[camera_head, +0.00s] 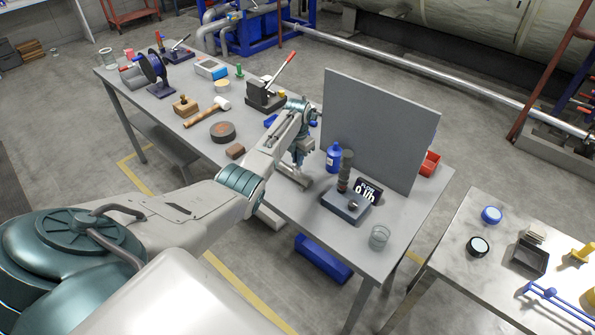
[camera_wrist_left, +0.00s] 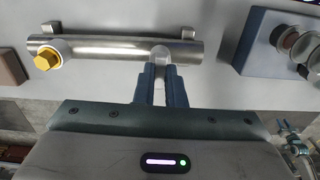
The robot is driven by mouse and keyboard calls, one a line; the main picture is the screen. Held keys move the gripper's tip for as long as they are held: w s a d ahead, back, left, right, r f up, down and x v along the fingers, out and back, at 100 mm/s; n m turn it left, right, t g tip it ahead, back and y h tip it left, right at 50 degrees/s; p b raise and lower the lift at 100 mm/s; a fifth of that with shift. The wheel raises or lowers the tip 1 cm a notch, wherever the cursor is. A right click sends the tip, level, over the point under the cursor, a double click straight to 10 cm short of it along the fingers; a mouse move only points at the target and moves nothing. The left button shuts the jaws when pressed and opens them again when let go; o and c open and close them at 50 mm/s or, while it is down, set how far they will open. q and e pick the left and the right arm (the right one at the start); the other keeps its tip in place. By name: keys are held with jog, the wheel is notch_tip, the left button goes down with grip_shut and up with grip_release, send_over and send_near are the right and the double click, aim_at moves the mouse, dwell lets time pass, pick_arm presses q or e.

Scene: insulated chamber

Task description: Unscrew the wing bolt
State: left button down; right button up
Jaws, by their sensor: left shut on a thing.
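A short steel pipe (camera_wrist_left: 110,50) with a yellow hex plug at its left end lies across the left wrist view. In the head view the pipe (camera_head: 292,174) shows only partly, below my left gripper. My left gripper (camera_wrist_left: 161,72) is shut on a small light-grey metal piece (camera_wrist_left: 160,54) that stands out from the pipe's right part. It looks like the wing bolt, but the fingers hide most of its shape. In the head view my left gripper (camera_head: 301,158) reaches down to the table. My right gripper is in neither view.
The grey table (camera_head: 400,223) also bears a blue bottle (camera_head: 333,157) and a blue-grey box with a display (camera_head: 346,206) right of the pipe. A tall grey panel (camera_head: 375,130) stands behind. A brown block (camera_head: 235,151) lies to the left. A glass (camera_head: 379,238) stands near the front.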

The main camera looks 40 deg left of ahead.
pick_arm(q)
jog(key=c, duration=1.7)
grip_release()
jog(key=shift+r, duration=0.1)
jog(key=shift+r, duration=2.4)
